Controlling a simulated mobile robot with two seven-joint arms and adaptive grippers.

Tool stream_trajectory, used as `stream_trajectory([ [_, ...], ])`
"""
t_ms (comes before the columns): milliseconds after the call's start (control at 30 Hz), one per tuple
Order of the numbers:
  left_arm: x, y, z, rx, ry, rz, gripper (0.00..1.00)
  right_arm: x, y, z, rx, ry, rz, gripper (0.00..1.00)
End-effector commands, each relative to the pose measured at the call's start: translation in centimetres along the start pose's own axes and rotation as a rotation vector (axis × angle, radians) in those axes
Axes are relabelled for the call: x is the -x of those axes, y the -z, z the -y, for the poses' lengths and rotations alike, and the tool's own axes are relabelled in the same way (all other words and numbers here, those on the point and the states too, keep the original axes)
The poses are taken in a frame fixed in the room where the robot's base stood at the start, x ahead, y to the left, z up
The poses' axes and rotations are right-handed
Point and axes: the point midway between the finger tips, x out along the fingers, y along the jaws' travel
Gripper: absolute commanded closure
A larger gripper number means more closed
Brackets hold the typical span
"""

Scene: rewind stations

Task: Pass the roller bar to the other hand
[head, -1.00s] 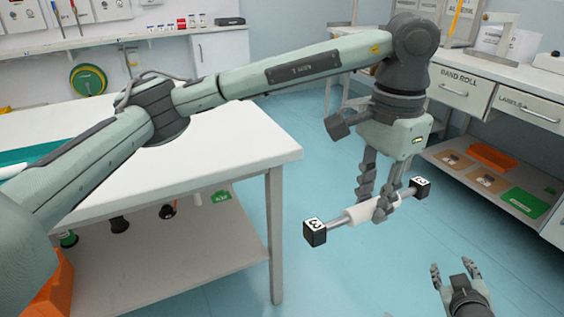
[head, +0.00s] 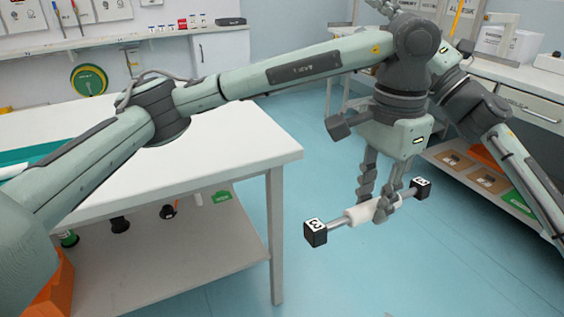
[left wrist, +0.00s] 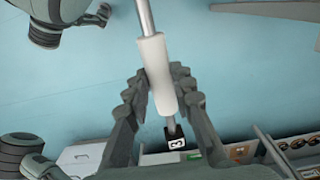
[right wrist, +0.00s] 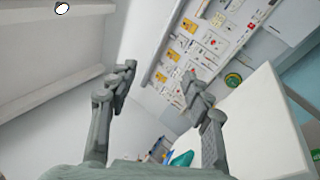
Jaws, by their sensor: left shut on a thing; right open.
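The roller bar (head: 358,216) is a metal rod with a white sleeve and black cube ends bearing white marks. It hangs in the air, slightly tilted, in the head view. My left gripper (head: 374,205) points down and is shut on the white sleeve. In the left wrist view, the sleeve (left wrist: 158,72) sits between the fingers, with one marked cube visible below. My right gripper (head: 382,6) shows partly at the top of the head view, behind and above my left wrist, away from the bar. In the right wrist view its fingers (right wrist: 158,88) are apart with nothing between them.
A white table (head: 230,152) with a lower shelf stands at left. A drawer bench (head: 530,105) with bins on its lower shelf stands at right, partly hidden by my right arm. Blue floor (head: 310,275) lies clear below the bar. The right wrist view faces a wall with hung items.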

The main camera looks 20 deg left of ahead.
Motion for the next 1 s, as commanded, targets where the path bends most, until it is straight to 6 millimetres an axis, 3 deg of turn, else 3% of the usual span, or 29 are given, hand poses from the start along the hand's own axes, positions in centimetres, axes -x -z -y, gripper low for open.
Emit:
stream_trajectory([
  [33, 0.1, 0.0, 0.0, 0.0, 0.0, -0.001, 1.0, -1.7, 1.5, -2.6, 0.082, -0.022, -0.067, 0.5],
  [100, 0.1, 0.0, 0.0, 0.0, 0.0, -0.001, 1.0, -3.5, 3.9, -5.5, 0.197, -0.049, -0.157, 0.5],
  [300, 0.1, 0.0, 0.0, 0.0, 0.0, -0.001, 1.0, -6.9, 12.2, -13.4, 0.57, -0.146, -0.426, 0.5],
  [400, 0.1, 0.0, 0.0, 0.0, 0.0, -0.001, 1.0, -7.5, 17.6, -16.1, 0.777, -0.202, -0.593, 0.5],
  [467, 0.1, 0.0, 0.0, 0.0, 0.0, -0.001, 1.0, -7.3, 21.1, -16.8, 0.891, -0.235, -0.712, 0.5],
  [600, 0.0, 0.0, 0.0, 0.0, 0.0, -0.001, 1.0, -5.1, 29.1, -15.4, 1.109, -0.295, -1.036, 0.5],
  [700, 0.1, 0.0, 0.0, 0.0, 0.0, -0.001, 1.0, -2.3, 33.7, -12.8, 1.234, -0.315, -1.305, 0.5],
  [800, 0.1, 0.0, 0.0, 0.0, 0.0, -0.001, 1.0, 1.5, 36.7, -9.2, 1.345, -0.305, -1.613, 0.5],
  [900, 0.1, 0.0, 0.0, 0.0, 0.0, -0.001, 1.0, 5.7, 37.3, -5.6, 1.44, -0.249, -1.953, 0.5],
  [1000, 0.1, 0.0, 0.0, 0.0, 0.0, -0.001, 1.0, 9.4, 35.6, -2.9, 1.511, -0.14, -2.287, 0.5],
])
